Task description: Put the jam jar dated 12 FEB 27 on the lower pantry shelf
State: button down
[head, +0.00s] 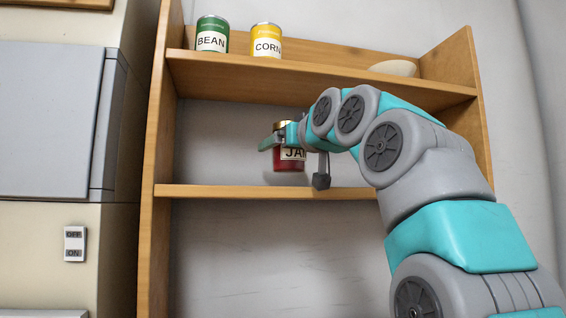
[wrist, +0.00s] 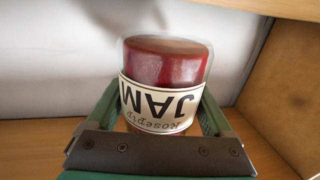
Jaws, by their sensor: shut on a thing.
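The jam jar (head: 289,160) is red with a gold lid and a cream label, upright in the head view. My gripper (head: 279,141) is shut on it and holds it between the two shelves, seemingly a little above the lower pantry shelf (head: 225,191). In the wrist view the jar (wrist: 168,62) shows upside down between the fingers (wrist: 160,108), its label reading "Rosehip JAM". I see no date on the visible part of the label. My fingers and arm hide part of the jar in the head view.
The upper shelf (head: 320,77) carries a green BEAN can (head: 212,36), a yellow CORN can (head: 266,41) and a pale bowl-like object (head: 394,68). Wooden side panels bound the shelves. The left of the lower shelf is clear. An OFF/ON switch (head: 74,244) is at left.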

aim_at(296, 156)
jog(key=shift+f, duration=1.35)
jog(key=shift+f+b, duration=0.15)
jog(key=shift+b, duration=0.25)
grip_release()
jog(key=b+v, duration=0.1)
jog(key=v, duration=1.1)
